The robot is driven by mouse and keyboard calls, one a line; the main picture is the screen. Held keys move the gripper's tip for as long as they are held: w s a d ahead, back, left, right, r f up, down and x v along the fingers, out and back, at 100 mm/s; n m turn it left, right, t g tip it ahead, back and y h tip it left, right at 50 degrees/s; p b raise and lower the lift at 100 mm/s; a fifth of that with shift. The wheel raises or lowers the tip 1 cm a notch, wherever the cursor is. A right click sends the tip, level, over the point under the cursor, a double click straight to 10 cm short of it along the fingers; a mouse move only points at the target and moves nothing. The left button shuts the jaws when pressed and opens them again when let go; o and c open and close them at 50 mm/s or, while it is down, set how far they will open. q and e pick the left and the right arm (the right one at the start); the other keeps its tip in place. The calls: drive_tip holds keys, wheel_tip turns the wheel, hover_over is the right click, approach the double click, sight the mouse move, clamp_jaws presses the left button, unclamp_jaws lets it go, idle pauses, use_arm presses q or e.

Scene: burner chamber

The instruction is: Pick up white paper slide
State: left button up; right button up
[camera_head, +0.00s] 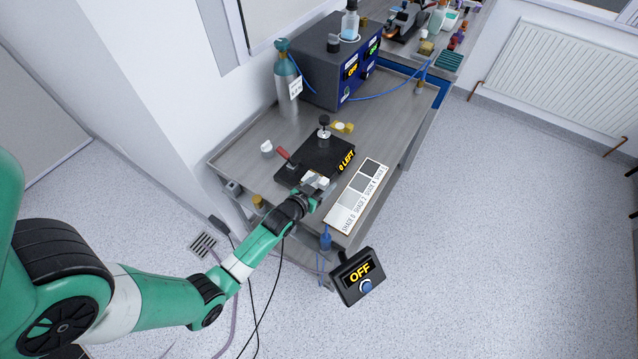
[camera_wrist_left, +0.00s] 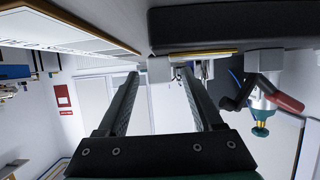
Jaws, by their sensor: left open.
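My left gripper (camera_head: 318,188) is at the front edge of the bench, beside the near side of a black block (camera_head: 318,160) marked "0 LEFT". In the left wrist view its two fingers (camera_wrist_left: 158,74) are wide apart with nothing clearly held between them. A small white piece (camera_head: 314,179) shows right at the fingertips in the head view; it may be the white paper slide, but the gripper partly covers it. In the wrist view a small pale part (camera_wrist_left: 203,69) sits just beyond the right finger, under the dark block (camera_wrist_left: 235,28). My right gripper is not in view.
A shade card (camera_head: 357,196) lies right of the gripper. A box reading "OFF" (camera_head: 358,276) is in front. A gas cylinder (camera_head: 287,80) and blue-fronted unit (camera_head: 330,62) stand behind.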

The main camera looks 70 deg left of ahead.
sight(322, 183)
use_arm(q)
drive_tip(key=shift+a, duration=0.1)
clamp_jaws()
idle(0.5)
drive_tip(key=shift+r+p, duration=0.4)
drive_tip(key=shift+r, duration=0.25)
wheel_tip(322, 183, up, 2)
drive_tip(key=shift+r+p, duration=0.15)
drive_tip(key=shift+p, duration=0.3)
drive_tip(key=s+d, duration=1)
drive_tip(key=s, duration=0.4)
drive_tip(key=shift+s, duration=0.4)
drive_tip(key=shift+d, duration=0.15)
